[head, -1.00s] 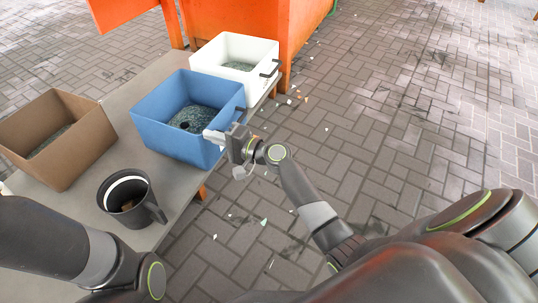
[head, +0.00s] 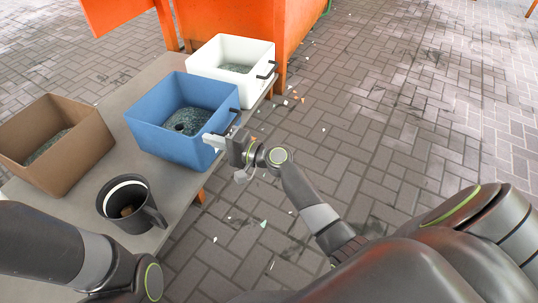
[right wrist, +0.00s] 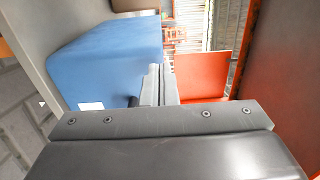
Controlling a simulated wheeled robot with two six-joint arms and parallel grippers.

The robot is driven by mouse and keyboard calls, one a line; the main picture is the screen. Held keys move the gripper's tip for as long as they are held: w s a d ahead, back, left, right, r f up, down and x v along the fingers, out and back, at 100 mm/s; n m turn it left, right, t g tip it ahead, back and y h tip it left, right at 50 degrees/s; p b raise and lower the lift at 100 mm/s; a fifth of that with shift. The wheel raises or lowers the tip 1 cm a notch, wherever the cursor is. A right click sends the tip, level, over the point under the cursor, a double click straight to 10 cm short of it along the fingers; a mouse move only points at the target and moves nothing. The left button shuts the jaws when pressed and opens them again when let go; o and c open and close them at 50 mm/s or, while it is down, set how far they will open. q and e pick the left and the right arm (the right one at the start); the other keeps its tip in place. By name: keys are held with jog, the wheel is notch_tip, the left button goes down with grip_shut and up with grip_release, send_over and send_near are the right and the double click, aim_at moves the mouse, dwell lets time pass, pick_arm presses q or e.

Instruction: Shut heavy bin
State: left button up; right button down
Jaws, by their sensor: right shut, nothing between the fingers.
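A blue bin (head: 172,143) stands open on a grey bench, with dark grains inside and a dark handle on its right side. A white bin (head: 222,83) and a brown bin (head: 78,165), both open with grains inside, stand behind and left of it. A large orange container (head: 240,18) stands at the back. My right gripper (head: 213,140) is shut and empty by the blue bin's front right corner; I cannot tell whether it touches. In the right wrist view, the fingers (right wrist: 158,88) lie beside the blue bin (right wrist: 120,60). My left arm shows, but its gripper is out of view.
A dark mug (head: 130,205) with a white inner band and brown contents stands near the front of the bench (head: 185,190). An orange panel (head: 110,12) stands out at the back left. The brick floor (head: 400,110) to the right is mostly clear, with small scraps.

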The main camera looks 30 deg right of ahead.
jog(key=p+v, duration=0.2)
jog(key=v, duration=1.3)
jog(key=shift+s+d, duration=0.2)
jog(key=shift+d, duration=0.05)
jog(key=shift+s+f, duration=0.1)
